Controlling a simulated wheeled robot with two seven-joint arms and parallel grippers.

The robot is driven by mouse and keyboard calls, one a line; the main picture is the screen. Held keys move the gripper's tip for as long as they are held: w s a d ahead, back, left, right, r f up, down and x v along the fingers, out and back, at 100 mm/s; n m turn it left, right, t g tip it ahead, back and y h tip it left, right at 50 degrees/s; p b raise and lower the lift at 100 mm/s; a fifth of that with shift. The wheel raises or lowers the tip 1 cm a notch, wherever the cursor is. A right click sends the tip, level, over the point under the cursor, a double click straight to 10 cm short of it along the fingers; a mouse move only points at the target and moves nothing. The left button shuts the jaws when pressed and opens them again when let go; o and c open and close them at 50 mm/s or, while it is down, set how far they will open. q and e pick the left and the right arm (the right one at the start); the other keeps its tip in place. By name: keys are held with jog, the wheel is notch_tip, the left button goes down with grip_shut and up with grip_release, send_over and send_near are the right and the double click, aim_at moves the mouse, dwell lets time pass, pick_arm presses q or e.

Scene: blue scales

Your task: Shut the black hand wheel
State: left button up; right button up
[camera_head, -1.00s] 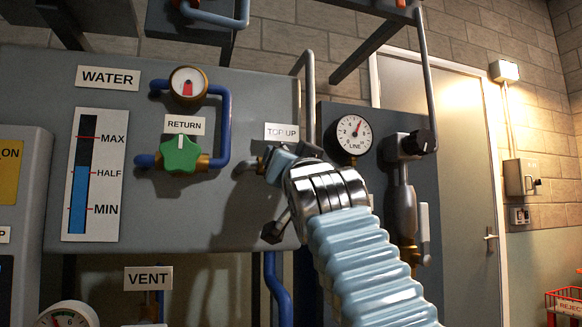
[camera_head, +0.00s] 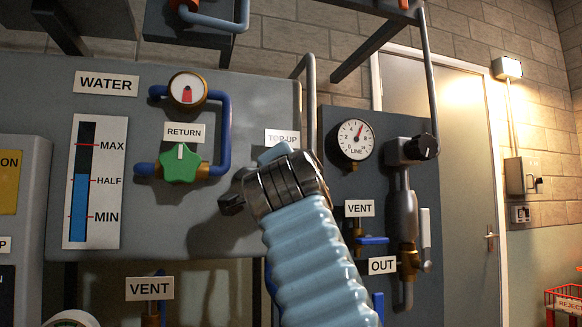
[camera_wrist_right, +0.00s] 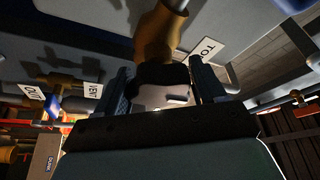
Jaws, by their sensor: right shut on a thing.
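The black hand wheel (camera_wrist_right: 160,73) shows in the right wrist view, on a brass valve body (camera_wrist_right: 156,36) by the TOP-UP label. My right gripper (camera_wrist_right: 160,82) is shut on it, with one blue finger on each side. In the head view my right gripper (camera_head: 272,154) is in front of the grey panel just below the TOP-UP label (camera_head: 282,138). There my wrist and light blue sleeve hide the wheel. My left gripper is not in view.
A green RETURN hand wheel (camera_head: 180,164) is to the left on the same panel. A LINE gauge (camera_head: 355,139) and a black knob (camera_head: 425,146) are to the right. A blue VENT handle (camera_head: 374,240) is below the gauge. A water level scale (camera_head: 95,182) reads about half.

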dwell(0.4)
jog(key=o, duration=1)
jog(key=shift+c, duration=0.2)
jog(key=shift+s+f+b, duration=0.25)
jog(key=shift+s+b, duration=0.1)
jog(key=shift+b, duration=0.1)
pick_arm(q)
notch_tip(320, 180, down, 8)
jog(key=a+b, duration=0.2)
jog(key=b, duration=0.5)
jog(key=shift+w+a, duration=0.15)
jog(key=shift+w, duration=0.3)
pick_arm(e)
jog(key=v, duration=1.3)
jog(key=shift+r, duration=0.15)
